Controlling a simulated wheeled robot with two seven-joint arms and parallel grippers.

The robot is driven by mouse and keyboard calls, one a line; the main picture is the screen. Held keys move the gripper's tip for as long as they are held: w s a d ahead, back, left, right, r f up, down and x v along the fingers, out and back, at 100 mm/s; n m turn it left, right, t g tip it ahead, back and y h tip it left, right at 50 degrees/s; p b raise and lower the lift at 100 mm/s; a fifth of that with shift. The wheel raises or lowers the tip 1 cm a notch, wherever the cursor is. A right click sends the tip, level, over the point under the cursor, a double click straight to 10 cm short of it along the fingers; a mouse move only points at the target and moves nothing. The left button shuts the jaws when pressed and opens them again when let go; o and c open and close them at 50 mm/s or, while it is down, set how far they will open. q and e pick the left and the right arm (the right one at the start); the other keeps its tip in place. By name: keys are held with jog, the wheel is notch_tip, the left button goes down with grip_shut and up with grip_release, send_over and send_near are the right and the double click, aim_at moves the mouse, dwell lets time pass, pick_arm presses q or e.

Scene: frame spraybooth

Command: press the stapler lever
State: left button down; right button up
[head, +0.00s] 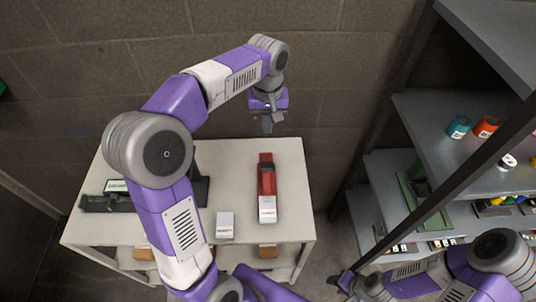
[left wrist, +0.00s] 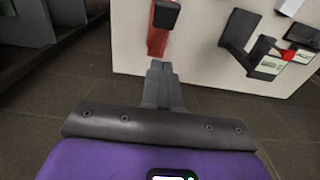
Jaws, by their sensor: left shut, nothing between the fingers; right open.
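My left gripper (head: 267,124) is shut and empty, above the table's far edge, just beyond the stapler's far end in the head view. My right gripper (head: 342,282) is open and empty at the lower right, away from the table.
A small white box (head: 226,224) stands left of the paper. A black device (head: 98,202) is at the table's left, partly hidden by my left arm. A grey metal shelf (head: 440,110) with cans stands at the right. A block wall (head: 340,60) is behind.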

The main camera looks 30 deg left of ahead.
pick_arm(q)
send_over(268, 163)
jog(key=w+a, duration=0.1)
jog(key=w, duration=0.1)
notch_tip(268, 163, down, 8)
jog(key=shift+s+d+f+b, duration=0.2)
jog(key=shift+s+f, duration=0.25)
jog(key=shift+f, duration=0.15)
jog(key=shift+s+d+f+b, duration=0.2)
jog(key=shift+s+f, duration=0.2)
jog(key=shift+f, duration=0.2)
jog(key=shift+s+d+f, duration=0.1)
jog(key=shift+s+f, duration=0.1)
jog(key=shift+f, duration=0.15)
pick_arm(e)
jog(key=shift+w+f, duration=0.1)
jog(key=shift+f, duration=0.45)
